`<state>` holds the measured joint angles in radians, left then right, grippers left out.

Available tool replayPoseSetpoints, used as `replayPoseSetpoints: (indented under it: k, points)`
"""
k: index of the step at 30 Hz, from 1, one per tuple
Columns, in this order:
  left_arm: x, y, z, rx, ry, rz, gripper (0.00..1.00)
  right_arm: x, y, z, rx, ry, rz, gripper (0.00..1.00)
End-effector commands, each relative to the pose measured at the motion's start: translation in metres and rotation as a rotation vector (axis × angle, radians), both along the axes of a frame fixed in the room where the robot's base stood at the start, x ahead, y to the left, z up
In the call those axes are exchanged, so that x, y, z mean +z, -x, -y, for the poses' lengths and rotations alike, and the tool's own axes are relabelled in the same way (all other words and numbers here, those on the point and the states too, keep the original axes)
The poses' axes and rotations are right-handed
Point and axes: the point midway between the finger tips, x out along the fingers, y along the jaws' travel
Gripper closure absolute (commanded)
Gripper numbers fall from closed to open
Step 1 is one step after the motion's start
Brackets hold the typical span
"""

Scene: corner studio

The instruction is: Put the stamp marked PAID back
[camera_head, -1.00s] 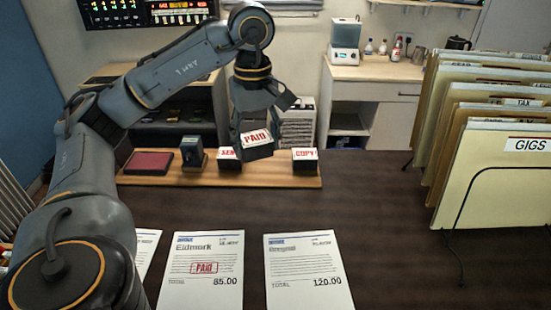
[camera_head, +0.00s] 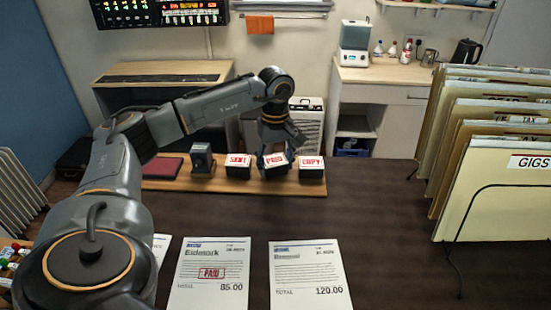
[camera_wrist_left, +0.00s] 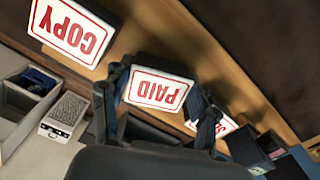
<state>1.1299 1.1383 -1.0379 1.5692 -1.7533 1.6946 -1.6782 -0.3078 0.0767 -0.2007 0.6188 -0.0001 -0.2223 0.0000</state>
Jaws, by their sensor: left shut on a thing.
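The PAID stamp (camera_head: 276,161) has a white top with red PAID lettering and a dark body. My left gripper (camera_head: 273,150) is shut on it, with a finger on either side of it in the left wrist view (camera_wrist_left: 160,108). The stamp is at the wooden board (camera_head: 215,186), between the SENT stamp (camera_head: 238,161) and the COPY stamp (camera_head: 312,163). It looks slightly tilted beside its neighbours. I cannot tell whether its base touches the board. My right gripper is not in view.
A red ink pad (camera_head: 162,168) and a small dark device (camera_head: 202,159) stand left on the board. Invoices lie in front, one marked PAID (camera_head: 211,273), another for 120.00 (camera_head: 308,272). A folder rack (camera_head: 490,190) stands at right. The dark tabletop between is clear.

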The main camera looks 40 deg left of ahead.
Motion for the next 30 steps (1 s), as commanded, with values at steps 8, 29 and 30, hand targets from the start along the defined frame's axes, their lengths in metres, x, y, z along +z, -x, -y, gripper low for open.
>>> replayPoseSetpoints:
  k: [8,29,30]
  points:
    - [-0.003,0.0,0.0,0.0,0.0,0.0,0.73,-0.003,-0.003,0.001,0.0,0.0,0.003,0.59]
    - [0.013,-0.001,0.001,0.0,0.002,0.004,0.18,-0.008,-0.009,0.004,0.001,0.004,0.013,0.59]
    - [0.021,-0.001,0.001,0.0,0.002,0.006,0.18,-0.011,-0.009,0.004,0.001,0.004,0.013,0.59]
